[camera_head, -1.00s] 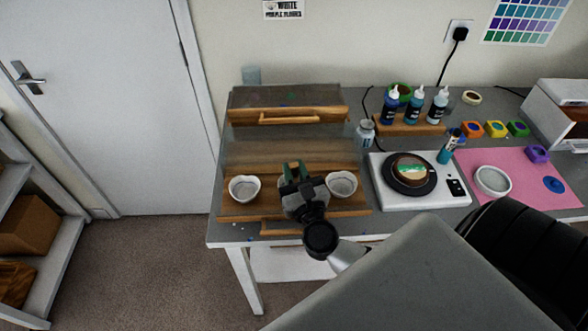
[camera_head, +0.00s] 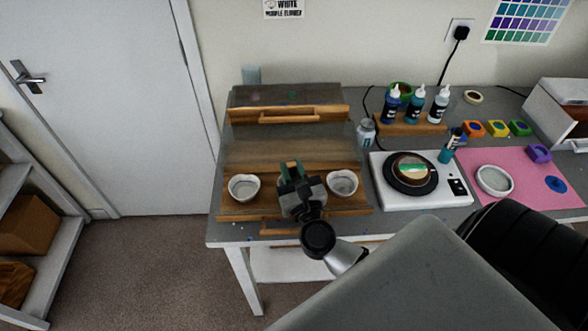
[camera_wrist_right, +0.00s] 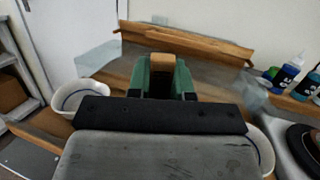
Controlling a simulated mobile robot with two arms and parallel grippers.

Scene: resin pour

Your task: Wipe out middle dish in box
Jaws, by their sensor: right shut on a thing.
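The wooden box (camera_head: 235,209) stands at the left end of the table. A white dish (camera_head: 244,188) sits at its left and another (camera_head: 342,184) at its right. Both show partly in the wrist view, the left dish (camera_wrist_right: 66,98) and the right dish (camera_wrist_right: 266,152). My right gripper (camera_head: 291,170) is over the box between them, its green fingers pointing toward the back. The middle dish is hidden by my gripper and wrist. My left gripper is out of view.
A wooden handle (camera_head: 290,117) lies across the back of the box. Clear panels (camera_wrist_right: 98,58) flank the box. To the right stand a small jar (camera_head: 366,132), a white scale (camera_head: 390,199) with a dark round plate, bottles (camera_head: 415,106) and a pink mat (camera_head: 530,192).

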